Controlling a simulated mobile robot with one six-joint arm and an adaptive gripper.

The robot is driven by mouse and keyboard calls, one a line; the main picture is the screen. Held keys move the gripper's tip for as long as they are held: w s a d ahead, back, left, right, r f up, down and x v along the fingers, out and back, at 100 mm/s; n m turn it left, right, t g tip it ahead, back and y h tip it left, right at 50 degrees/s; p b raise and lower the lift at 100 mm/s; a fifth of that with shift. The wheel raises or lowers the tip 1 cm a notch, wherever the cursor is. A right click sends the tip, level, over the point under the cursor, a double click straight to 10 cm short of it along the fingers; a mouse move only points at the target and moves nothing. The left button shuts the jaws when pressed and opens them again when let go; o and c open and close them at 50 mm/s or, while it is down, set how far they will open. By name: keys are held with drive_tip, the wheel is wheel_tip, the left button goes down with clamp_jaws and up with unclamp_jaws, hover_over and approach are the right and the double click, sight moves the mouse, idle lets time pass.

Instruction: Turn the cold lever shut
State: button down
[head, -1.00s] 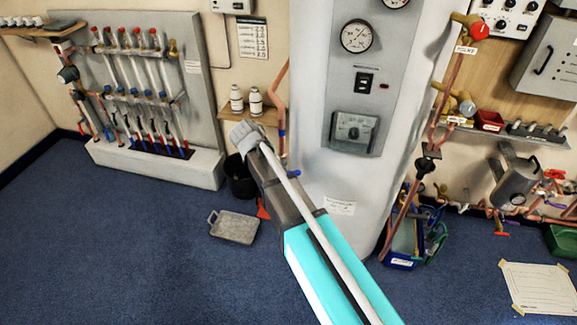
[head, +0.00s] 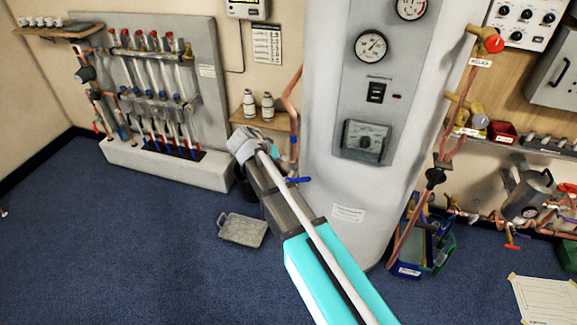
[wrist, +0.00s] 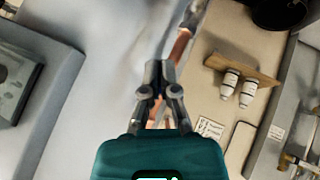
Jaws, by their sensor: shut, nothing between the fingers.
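A blue lever (head: 298,180) sticks out to the right, roughly level, low on the copper pipe (head: 292,90) beside the white cylinder (head: 335,120). I cannot read a label on it, so I cannot confirm that it is the cold lever. My gripper (wrist: 160,72) is shut and empty in the wrist view, its tips toward the copper pipe (wrist: 180,46). In the head view my arm hides the fingertips and part of the lower pipe. The lever does not show clearly in the wrist view, and I see no contact with it.
A shelf (head: 258,122) with two white bottles is left of the pipe. A grey tray (head: 242,230) lies on the blue floor. A crate (head: 410,268) stands right of the cylinder. The floor at front left is clear.

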drive_tip(key=b, duration=0.8)
hover_over(298, 181)
drive_tip(key=w+a, duration=0.1)
drive_tip(key=shift+w+a+f, duration=0.1)
drive_tip(key=shift+a+f, duration=0.05)
drive_tip(key=shift+f, duration=3.7)
drive_tip(key=shift+s+d+f+b, duration=0.25)
drive_tip(key=shift+f+b, duration=0.15)
drive_tip(key=shift+f, duration=0.1)
drive_tip(key=shift+s+d+f+b, duration=0.15)
drive_tip(key=shift+d+f+b, duration=0.05)
drive_tip(key=shift+f+b, duration=0.3)
drive_tip(key=shift+s+d+f+b, duration=0.25)
drive_tip(key=shift+f+b, duration=0.1)
drive_tip(key=shift+f, duration=0.15)
drive_tip(key=shift+a, duration=0.15)
drive_tip(key=shift+f, duration=0.1)
